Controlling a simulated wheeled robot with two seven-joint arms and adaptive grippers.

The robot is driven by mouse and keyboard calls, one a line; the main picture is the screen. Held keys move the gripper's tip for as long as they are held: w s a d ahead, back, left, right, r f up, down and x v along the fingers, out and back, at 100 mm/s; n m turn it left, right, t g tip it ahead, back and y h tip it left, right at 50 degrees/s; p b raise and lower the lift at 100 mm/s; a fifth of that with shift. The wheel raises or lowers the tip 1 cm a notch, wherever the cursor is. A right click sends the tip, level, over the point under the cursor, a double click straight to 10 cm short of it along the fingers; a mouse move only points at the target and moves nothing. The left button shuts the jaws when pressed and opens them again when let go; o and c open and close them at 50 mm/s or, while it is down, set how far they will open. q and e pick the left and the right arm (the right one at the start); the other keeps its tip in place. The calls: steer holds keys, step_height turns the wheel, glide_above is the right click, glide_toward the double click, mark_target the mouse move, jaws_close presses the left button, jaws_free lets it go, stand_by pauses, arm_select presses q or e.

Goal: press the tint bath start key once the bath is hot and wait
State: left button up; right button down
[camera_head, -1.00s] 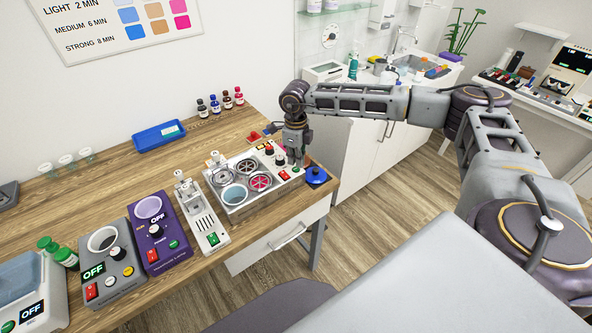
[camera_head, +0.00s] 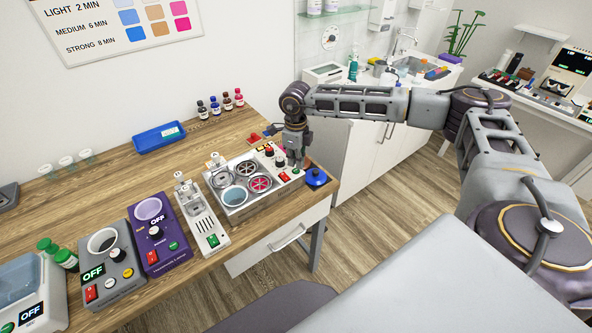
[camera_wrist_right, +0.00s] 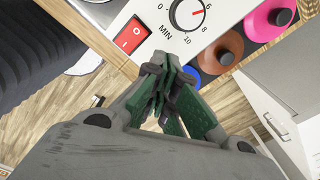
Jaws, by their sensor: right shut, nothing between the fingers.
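In the right wrist view the shut fingertips (camera_wrist_right: 160,72) are below a red switch (camera_wrist_right: 132,35) and a minute dial (camera_wrist_right: 187,13); no green key shows there. My left gripper is out of view.
A blue round-lidded item (camera_head: 316,178) stands just right of the bath at the table's edge. A white strip device (camera_head: 203,222), a purple warmer (camera_head: 158,240) and a grey warmer (camera_head: 110,263) reading OFF stand to the left. Small bottles (camera_head: 216,108) stand behind.

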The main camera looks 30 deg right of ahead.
mark_target(296, 170)
steer(key=shift+f+b, duration=0.7)
steer(key=shift+f, duration=0.4)
stand_by(1.7)
steer(key=shift+r, duration=0.15)
step_height(296, 170, up, 8)
steer(key=p, duration=0.4)
stand_by(1.2)
stand_by(0.5)
